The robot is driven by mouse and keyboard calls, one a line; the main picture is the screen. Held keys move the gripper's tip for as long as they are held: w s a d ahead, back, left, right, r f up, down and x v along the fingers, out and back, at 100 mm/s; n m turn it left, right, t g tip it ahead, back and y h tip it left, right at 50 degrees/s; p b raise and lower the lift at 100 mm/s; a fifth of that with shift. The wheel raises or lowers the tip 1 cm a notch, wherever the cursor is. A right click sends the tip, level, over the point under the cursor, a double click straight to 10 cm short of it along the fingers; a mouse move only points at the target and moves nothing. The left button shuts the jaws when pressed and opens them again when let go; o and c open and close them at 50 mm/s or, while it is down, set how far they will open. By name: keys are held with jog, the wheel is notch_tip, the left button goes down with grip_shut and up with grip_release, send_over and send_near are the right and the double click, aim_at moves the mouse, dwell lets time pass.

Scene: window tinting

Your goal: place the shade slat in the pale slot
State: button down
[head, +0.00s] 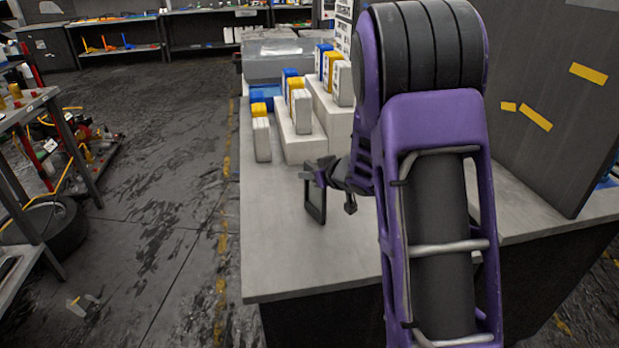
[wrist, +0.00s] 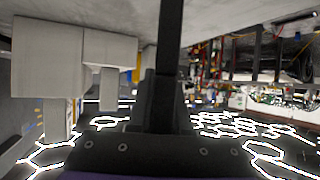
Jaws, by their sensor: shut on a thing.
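My gripper (head: 320,174) is at the end of my purple arm, above the near part of the grey worktop. It is shut on the shade slat (head: 315,214), a small dark-edged panel that hangs upright below the fingers, seemingly clear of the worktop. In the wrist view a dark upright bar (wrist: 172,40) runs through the middle; I cannot tell slat from finger there. Beyond the gripper, white, yellow and blue upright blocks (head: 302,108) stand in rows on and beside pale steps (head: 303,146). I cannot make out which opening is the pale slot.
The worktop (head: 285,245) is bare left of and in front of the gripper. A dark upright panel (head: 545,95) with yellow strips stands at the right. A grey clear-lidded bin (head: 275,60) is at the back. Pale blocks (wrist: 60,55) fill the wrist view's left. Open floor lies left.

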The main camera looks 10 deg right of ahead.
jog(key=c, duration=0.8)
grip_release()
jog(key=shift+c, duration=0.2)
